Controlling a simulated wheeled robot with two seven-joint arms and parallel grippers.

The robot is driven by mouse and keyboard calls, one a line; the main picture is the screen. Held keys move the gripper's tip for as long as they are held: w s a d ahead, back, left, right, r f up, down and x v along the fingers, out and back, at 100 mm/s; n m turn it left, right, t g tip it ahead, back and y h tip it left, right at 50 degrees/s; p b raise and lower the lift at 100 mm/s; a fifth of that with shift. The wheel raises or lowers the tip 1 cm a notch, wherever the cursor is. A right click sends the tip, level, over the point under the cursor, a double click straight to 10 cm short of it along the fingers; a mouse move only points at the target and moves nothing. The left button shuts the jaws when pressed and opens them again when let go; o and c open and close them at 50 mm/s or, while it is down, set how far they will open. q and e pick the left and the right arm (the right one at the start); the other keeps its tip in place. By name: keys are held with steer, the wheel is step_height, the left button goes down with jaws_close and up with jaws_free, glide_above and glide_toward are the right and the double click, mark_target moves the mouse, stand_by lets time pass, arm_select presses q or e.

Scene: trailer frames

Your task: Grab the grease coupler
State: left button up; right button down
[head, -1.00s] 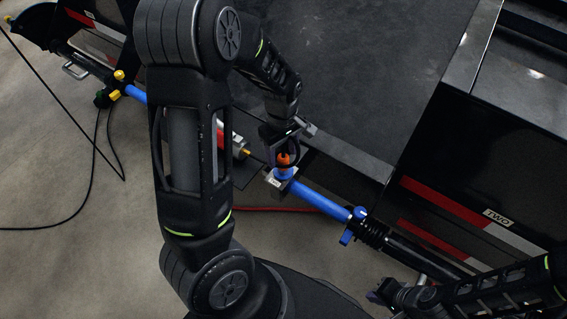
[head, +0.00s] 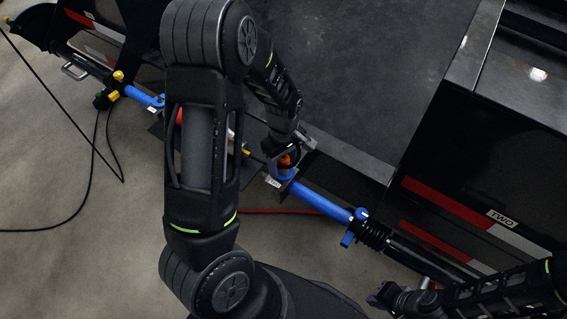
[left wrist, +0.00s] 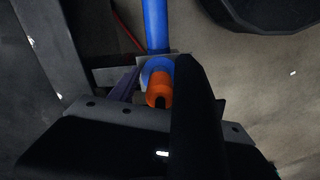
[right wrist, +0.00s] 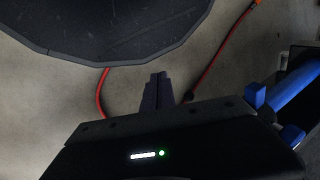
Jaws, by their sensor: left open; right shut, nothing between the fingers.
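An orange cylindrical piece (head: 286,160), likely the grease coupler, sits on the blue fitting at the upper-left end of a blue pole (head: 320,202). It also shows in the left wrist view (left wrist: 159,88). My left gripper (head: 284,154) is open right over this piece. In the left wrist view the orange piece lies between its fingers (left wrist: 160,85); I cannot tell whether they touch it. My right gripper (head: 380,298) is low at the right in the head view. The right wrist view shows its fingers (right wrist: 157,90) together and empty above the floor.
A dark flat deck (head: 370,70) with a grey edge lies beyond the pole. A black side panel with red and white stripes (head: 450,205) stands at the right. A red hose (head: 270,211) lies on the floor. A red and yellow item is partly hidden behind my left arm.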

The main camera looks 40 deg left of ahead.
stand_by(0.3)
arm_select(q)
jaws_close()
stand_by(0.5)
